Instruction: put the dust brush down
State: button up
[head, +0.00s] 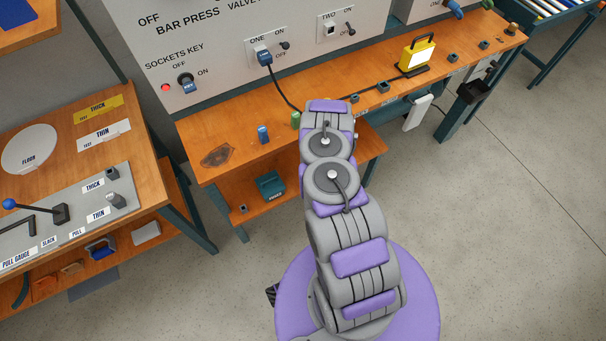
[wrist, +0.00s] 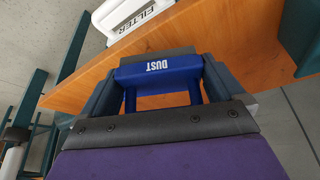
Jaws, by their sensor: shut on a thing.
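The dust brush (wrist: 158,69) shows in the wrist view as a blue handle with the white word DUST. My gripper (wrist: 160,80) is shut on this handle, with one dark finger at each side. The brush's lower part is hidden. An orange wooden surface (wrist: 72,97) lies beyond the handle; I cannot tell whether the brush touches it. In the head view my arm hides the gripper and the brush.
A white FILTER piece (wrist: 122,22) is near the wooden edge. In the head view, the long bench (head: 222,133) holds a blue piece (head: 263,134), a green piece (head: 295,120) and a yellow lamp (head: 416,54). A teal box (head: 270,185) sits on the lower shelf.

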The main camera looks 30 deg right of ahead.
jog(key=w+a, duration=0.2)
jog(key=w+a+b, duration=0.1)
jog(key=w+a, duration=0.2)
jog(key=shift+w+a+f, duration=0.1)
jog(key=shift+w+f, duration=0.05)
jog(key=shift+w, duration=0.15)
jog(key=f+b, duration=0.1)
jog(key=f, duration=0.1)
jog(key=d+f, duration=0.1)
jog(key=shift+s+d+f+b, duration=0.1)
jog(key=shift+s+f+b, duration=0.05)
jog(key=shift+f+b, duration=0.2)
jog(key=shift+a, duration=0.35)
jog(key=shift+a+f, duration=0.1)
jog(key=shift+f, duration=0.1)
jog(key=shift+s, duration=0.1)
